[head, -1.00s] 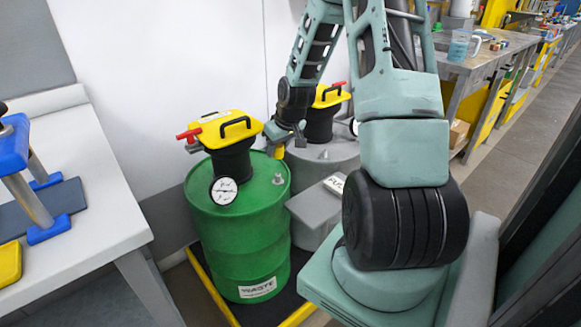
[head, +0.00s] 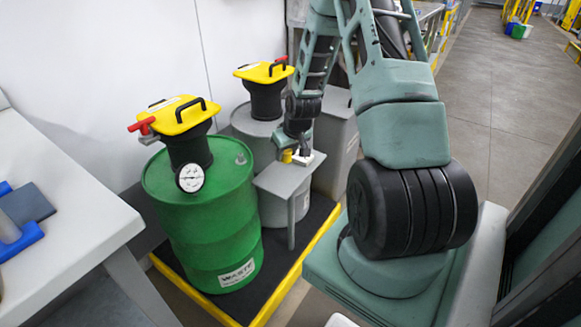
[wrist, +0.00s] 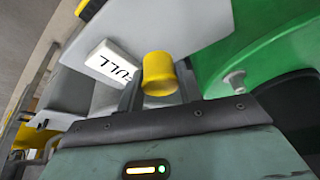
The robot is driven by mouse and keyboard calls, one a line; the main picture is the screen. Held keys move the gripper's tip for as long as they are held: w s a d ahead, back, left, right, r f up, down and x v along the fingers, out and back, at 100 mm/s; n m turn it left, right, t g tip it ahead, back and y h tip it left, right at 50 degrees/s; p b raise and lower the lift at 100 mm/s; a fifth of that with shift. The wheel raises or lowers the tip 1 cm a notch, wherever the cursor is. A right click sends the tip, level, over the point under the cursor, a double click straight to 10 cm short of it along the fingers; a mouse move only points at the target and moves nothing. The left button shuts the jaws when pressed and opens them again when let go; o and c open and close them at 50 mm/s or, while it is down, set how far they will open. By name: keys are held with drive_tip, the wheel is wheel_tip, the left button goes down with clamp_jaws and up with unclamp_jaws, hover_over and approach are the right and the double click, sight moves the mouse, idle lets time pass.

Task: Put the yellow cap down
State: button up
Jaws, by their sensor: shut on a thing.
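The yellow cap (head: 287,156) is held in my gripper (head: 291,150), over the small grey stand (head: 283,182) between the drums. In the wrist view the cap (wrist: 158,72) sits between the two dark fingers of my gripper (wrist: 160,88). The grey stand top (wrist: 205,30) lies behind it. I cannot tell whether the cap touches the stand. A white block marked FULL (wrist: 113,63) lies on the stand beside the cap; it also shows in the head view (head: 309,158), partly hidden by my gripper.
A green WASTE drum (head: 205,225) with a yellow-lidded top (head: 178,118) and a gauge (head: 190,178) stands left of the stand. A grey drum (head: 250,128) with another yellow top (head: 264,72) stands behind. A yellow-edged pallet (head: 300,264) is under them. A white table (head: 75,190) is at left.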

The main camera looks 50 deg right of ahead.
sight(288, 160)
drive_tip(key=shift+f+b, duration=0.3)
drive_tip(key=shift+f, duration=2.05)
drive_tip(key=shift+f, duration=0.1)
drive_tip(key=o, duration=1)
drive_tip(key=shift+c, duration=0.2)
